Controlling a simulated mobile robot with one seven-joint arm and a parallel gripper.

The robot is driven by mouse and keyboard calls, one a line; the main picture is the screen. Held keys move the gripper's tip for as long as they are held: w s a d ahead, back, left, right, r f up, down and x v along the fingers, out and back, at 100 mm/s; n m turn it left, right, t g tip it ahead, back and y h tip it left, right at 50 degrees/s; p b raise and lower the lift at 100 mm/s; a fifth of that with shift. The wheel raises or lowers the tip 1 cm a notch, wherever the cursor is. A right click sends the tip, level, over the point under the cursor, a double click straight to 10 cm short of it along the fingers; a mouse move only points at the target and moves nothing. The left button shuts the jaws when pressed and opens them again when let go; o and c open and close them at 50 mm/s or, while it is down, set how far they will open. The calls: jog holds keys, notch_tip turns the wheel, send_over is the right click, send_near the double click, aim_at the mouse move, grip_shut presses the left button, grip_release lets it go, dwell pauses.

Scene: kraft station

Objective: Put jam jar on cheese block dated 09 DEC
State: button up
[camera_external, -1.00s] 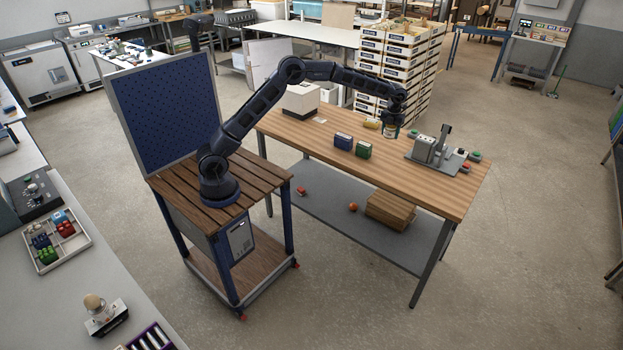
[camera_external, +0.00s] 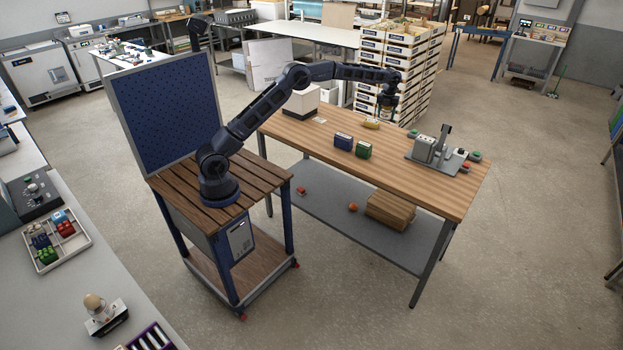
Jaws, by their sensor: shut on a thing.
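My gripper (camera_external: 386,108) is raised above the far side of the wooden table. It is shut on a small jar-like thing (camera_external: 386,117), which is held upright in the air; its label is too small to read. A yellow cheese-like block (camera_external: 371,125) lies on the table below and left of the gripper. A blue block (camera_external: 343,141) and a green block (camera_external: 363,150) stand side by side nearer the table's middle. No date can be read on any block.
The wooden table (camera_external: 430,189) has free room at its front right. A grey device on a plate (camera_external: 424,147) stands at the right, with buttons near it. A white box (camera_external: 301,101) stands at the back left. Stacked crates (camera_external: 421,62) rise behind the table.

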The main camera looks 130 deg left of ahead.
aim_at(366, 121)
jog(key=s+a+f+n, duration=0.2)
jog(key=s+a, duration=0.5)
jog(key=s, duration=0.2)
jog(key=s+a+f+n, duration=0.1)
jog(key=s+a+f, duration=0.2)
jog(key=s+a, duration=0.55)
jog(key=shift+s+d+f, duration=0.2)
jog(key=shift+s+f, duration=0.15)
jog(key=shift+f, duration=0.95)
jog(key=shift+s+d+f, duration=0.25)
jog(key=shift+s+f, duration=0.05)
jog(key=shift+f, duration=1.05)
jog(key=shift+s+d+f, duration=0.2)
jog(key=shift+s+f, duration=0.15)
jog(key=shift+f, duration=0.95)
jog(key=shift+f, duration=0.1)
jog(key=o, duration=1.2)
jog(key=shift+f, duration=0.1)
jog(key=shift+o, duration=0.2)
notch_tip(366, 121, up, 12)
